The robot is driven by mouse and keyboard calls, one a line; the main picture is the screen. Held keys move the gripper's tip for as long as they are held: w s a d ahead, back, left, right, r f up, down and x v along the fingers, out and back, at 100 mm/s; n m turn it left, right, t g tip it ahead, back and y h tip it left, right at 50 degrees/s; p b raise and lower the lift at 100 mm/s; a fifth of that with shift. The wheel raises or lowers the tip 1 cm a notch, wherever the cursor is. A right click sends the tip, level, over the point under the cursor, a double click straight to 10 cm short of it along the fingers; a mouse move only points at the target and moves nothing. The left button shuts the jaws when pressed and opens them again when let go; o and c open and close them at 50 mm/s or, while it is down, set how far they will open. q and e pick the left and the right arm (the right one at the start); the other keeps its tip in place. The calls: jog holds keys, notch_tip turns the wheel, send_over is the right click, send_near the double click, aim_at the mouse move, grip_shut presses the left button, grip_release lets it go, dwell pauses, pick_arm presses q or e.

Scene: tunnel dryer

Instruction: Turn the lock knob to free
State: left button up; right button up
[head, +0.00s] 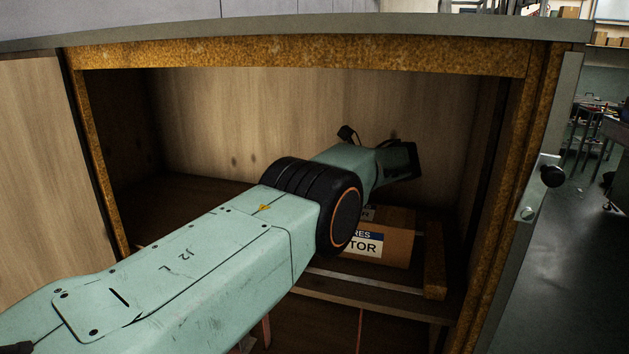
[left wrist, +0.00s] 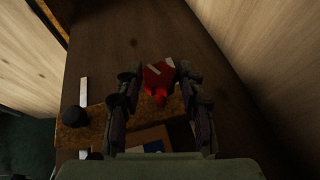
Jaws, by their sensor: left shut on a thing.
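A red knob (left wrist: 157,82) with pale strips beside and on it shows in the left wrist view, against a dark brown wooden surface. My left gripper (left wrist: 160,76) is around it, one finger on each side, shut on it. In the head view my left arm reaches from the lower left into the open wooden chamber (head: 300,58). Its wrist is inside near the back wall; the fingers and the red knob are hidden there. I cannot read which way the knob is set. My right gripper is in neither view.
A labelled carton (head: 385,246) lies on the chamber floor below my wrist, beside a chipboard strip (head: 434,260). A black knob on a metal plate (head: 529,200) sticks out at the right of the opening. Open floor (head: 570,280) lies to the right.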

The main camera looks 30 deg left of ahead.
pick_arm(q)
jog(key=shift+w+r, duration=0.15)
jog(key=shift+r, duration=0.25)
jog(key=o, duration=1.1)
jog(key=shift+d, duration=0.1)
jog(key=shift+o, duration=0.3)
jog(key=shift+f, duration=0.15)
jog(key=shift+f, duration=0.1)
jog(key=v, duration=0.7)
jog(key=shift+d, duration=0.1)
jog(key=shift+s+d, duration=0.15)
jog(key=shift+s, duration=0.05)
